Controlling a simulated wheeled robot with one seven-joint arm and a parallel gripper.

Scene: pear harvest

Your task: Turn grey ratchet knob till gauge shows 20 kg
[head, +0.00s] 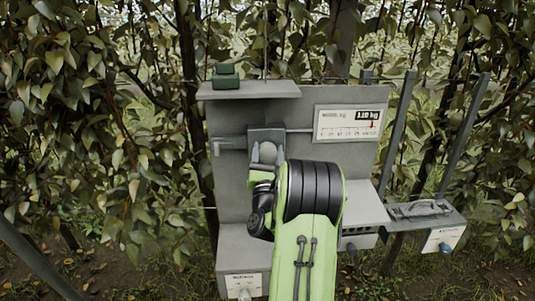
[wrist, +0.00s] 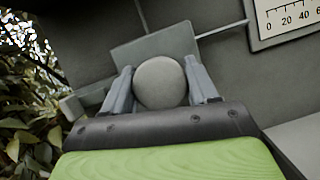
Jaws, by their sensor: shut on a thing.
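The grey ratchet knob (head: 267,153) is a round ball in front of a square grey block on the upright grey panel. In the wrist view the knob (wrist: 160,82) sits between the two fingers of my gripper (wrist: 159,90), which is shut on it. The gauge (head: 349,124) is a white plate right of the knob. Its dark display seems to read about 110 kg, though the digits are small, and a red mark stands near the scale's right end. Only the gauge's left end (wrist: 290,18) shows in the wrist view. My green and black arm hides most of the gripper in the head view.
A dark green block (head: 226,77) stands on the panel's top ledge (head: 254,90). A grey shelf (head: 366,204) juts out at right, with a tray-like box (head: 424,211) beyond it. Slanted posts (head: 398,130) and dense foliage surround the station.

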